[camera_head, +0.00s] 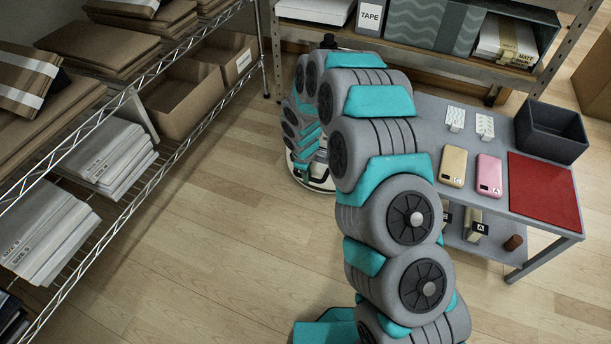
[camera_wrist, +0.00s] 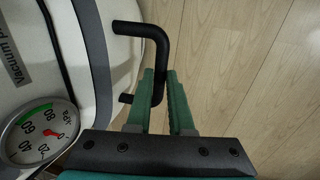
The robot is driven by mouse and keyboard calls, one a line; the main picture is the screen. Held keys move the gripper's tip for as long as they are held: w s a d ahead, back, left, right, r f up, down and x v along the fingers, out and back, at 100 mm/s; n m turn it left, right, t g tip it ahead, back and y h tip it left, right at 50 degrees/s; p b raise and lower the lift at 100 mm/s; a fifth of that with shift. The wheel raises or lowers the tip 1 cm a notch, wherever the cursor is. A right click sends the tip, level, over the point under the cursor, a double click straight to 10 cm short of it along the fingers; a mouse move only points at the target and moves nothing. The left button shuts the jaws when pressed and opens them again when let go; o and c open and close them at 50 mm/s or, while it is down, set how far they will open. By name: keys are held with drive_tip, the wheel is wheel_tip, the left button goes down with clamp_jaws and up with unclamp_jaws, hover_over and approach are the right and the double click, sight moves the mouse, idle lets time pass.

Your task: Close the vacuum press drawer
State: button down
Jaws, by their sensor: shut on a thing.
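The vacuum press (camera_wrist: 70,30) fills the left of the wrist view, with a white body, a dark band and the lettering "Vacuum press". Its round dial gauge (camera_wrist: 38,132) shows at the lower left. A bent black handle (camera_wrist: 153,38) sticks out from the press. My gripper (camera_wrist: 160,73), with green fingers, is shut on this handle. In the head view the press (camera_head: 318,176) stands on the floor, mostly hidden behind my grey and teal arm. The gripper is hidden there too. I cannot tell how far the drawer is out.
A grey table (camera_head: 498,206) on the right carries phones, a red mat (camera_head: 543,190) and a dark bin (camera_head: 551,131). A wire shelf (camera_head: 150,178) with boxes stands on the left. Another shelf (camera_head: 420,50) stands behind the press. The wooden floor (camera_head: 220,240) between is clear.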

drive_tip(key=shift+w+d+r+p, duration=0.1)
drive_tip(key=shift+w+d+p, duration=0.15)
drive_tip(key=shift+w, duration=0.5)
drive_tip(key=shift+w+d+p, duration=0.15)
drive_tip(key=shift+w+p, duration=0.15)
drive_tip(key=shift+w, duration=0.4)
drive_tip(key=c, duration=0.8)
unclamp_jaws()
drive_tip(key=shift+d, duration=0.1)
wheel_tip(320, 180, up, 8)
drive_tip(key=s, duration=0.1)
drive_tip(key=shift+s+a+f, duration=0.2)
drive_tip(key=shift+a+f, duration=0.05)
